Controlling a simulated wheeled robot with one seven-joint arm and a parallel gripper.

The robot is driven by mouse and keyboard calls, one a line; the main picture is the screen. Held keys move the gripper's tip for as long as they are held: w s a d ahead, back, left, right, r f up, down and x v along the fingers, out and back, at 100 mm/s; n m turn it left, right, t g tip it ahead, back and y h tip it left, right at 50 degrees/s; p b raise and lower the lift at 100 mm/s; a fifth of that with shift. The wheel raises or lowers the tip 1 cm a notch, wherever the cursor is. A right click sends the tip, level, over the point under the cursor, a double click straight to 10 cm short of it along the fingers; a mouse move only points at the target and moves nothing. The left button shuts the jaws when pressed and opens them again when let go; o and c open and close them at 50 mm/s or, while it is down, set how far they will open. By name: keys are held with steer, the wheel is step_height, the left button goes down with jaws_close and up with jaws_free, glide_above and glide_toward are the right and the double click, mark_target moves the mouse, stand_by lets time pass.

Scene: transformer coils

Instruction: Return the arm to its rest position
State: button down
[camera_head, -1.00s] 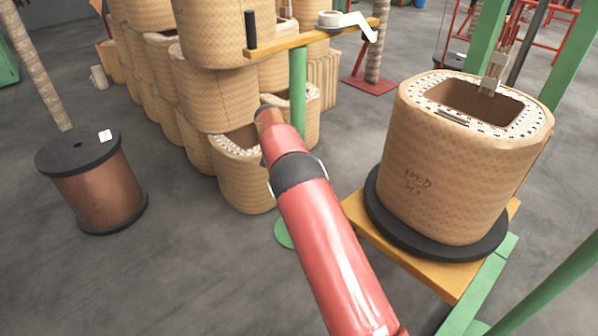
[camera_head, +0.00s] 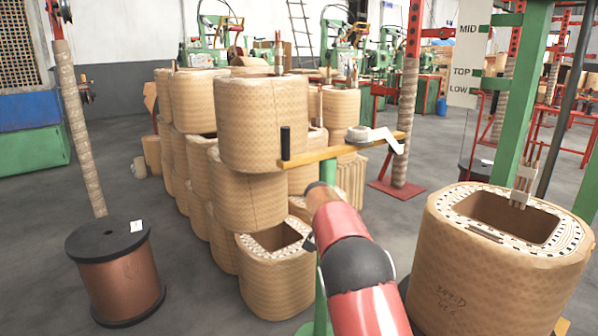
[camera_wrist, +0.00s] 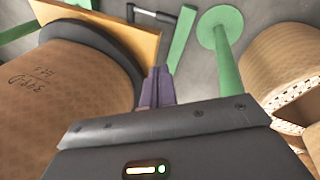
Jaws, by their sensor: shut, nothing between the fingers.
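My red arm (camera_head: 345,245) reaches up from the bottom of the head view, bent at a dark joint, in front of the coil stack. My gripper (camera_wrist: 158,75) shows in the wrist view as two purple-grey fingers side by side, shut and empty. It is hidden in the head view. The large paper-wrapped coil (camera_head: 480,270) with handwriting is to the right of the arm. It also shows at the left of the wrist view (camera_wrist: 60,90), beside the fingers and apart from them.
Stacked coils (camera_head: 262,125) stand behind the arm. A copper wire spool (camera_head: 118,275) stands at the left.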

steer(key=s+d+r+n+t+y, duration=0.2)
steer(key=s+d+r+t+y, duration=0.15)
steer(key=s+r, duration=1.3)
steer(key=s+f+n+t, duration=0.1)
steer(key=s+f, duration=0.1)
steer(key=s, duration=0.9)
steer(key=s+f+n+t, duration=0.2)
steer(key=s+f, duration=0.1)
steer(key=s, duration=0.9)
steer(key=shift+d+f+n, duration=0.2)
steer(key=shift+n, duration=0.1)
